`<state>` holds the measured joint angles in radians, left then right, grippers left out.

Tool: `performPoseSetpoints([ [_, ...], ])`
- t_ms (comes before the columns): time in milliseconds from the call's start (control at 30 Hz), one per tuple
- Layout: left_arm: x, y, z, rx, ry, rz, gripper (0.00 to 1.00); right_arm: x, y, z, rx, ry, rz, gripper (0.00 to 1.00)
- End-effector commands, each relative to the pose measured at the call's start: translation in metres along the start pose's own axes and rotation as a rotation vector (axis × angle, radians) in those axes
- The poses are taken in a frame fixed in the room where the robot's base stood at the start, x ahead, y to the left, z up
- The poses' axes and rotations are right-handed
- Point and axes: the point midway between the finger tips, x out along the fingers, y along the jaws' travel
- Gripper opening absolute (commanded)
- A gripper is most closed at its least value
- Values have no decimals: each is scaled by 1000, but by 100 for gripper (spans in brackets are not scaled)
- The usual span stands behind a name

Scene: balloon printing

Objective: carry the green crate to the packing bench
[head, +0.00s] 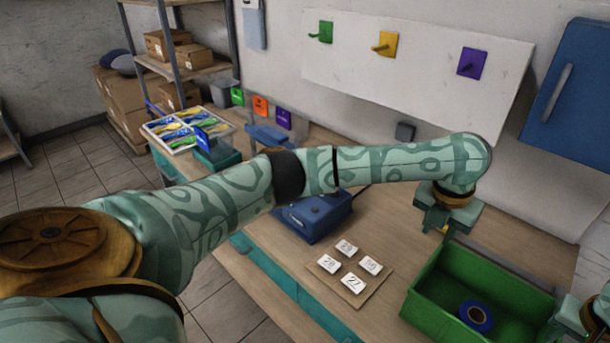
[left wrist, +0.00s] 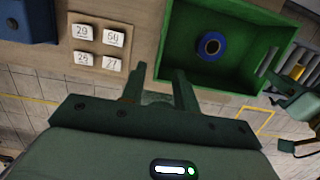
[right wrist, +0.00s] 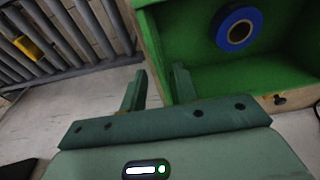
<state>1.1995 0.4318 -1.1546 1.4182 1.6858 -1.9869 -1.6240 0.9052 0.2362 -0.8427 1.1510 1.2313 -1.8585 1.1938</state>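The green crate (head: 428,308) sits at the right end of the wooden bench (head: 268,235) in the head view. A blue roll (head: 475,315) lies inside it. My left gripper (head: 439,226) is at the crate's far left corner. In the left wrist view its fingers (left wrist: 157,76) are apart near the crate's edge, with nothing visibly clamped. My right gripper shows partly at the head view's lower right edge. In the right wrist view its fingers (right wrist: 158,76) are apart, by a corner of the crate (right wrist: 188,50). I cannot tell which surface is the packing bench.
Number cards (head: 347,265) lie on a board left of the crate, with a blue device (head: 312,217) behind them. A blue cabinet (head: 570,85) hangs on the wall. Grey rollers (right wrist: 75,35) with a yellow piece stand beside the bench end. Tiled floor lies in front.

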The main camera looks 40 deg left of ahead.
Motion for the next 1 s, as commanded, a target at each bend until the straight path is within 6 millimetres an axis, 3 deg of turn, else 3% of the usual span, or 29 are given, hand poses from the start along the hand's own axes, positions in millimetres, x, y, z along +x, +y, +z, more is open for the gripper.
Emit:
performPoseSetpoints([
  [233,-13,1,0,-1,0,1,31,-15,0,-1,0,2,-2,31],
  [500,-13,0,0,0,0,1,31,-77,0,-2,0,4,-1,31],
  [700,-13,0,0,0,0,1,31,-110,0,-1,0,2,1,31],
  [1000,-13,0,0,0,0,0,31,-120,0,0,0,-1,1,31],
])
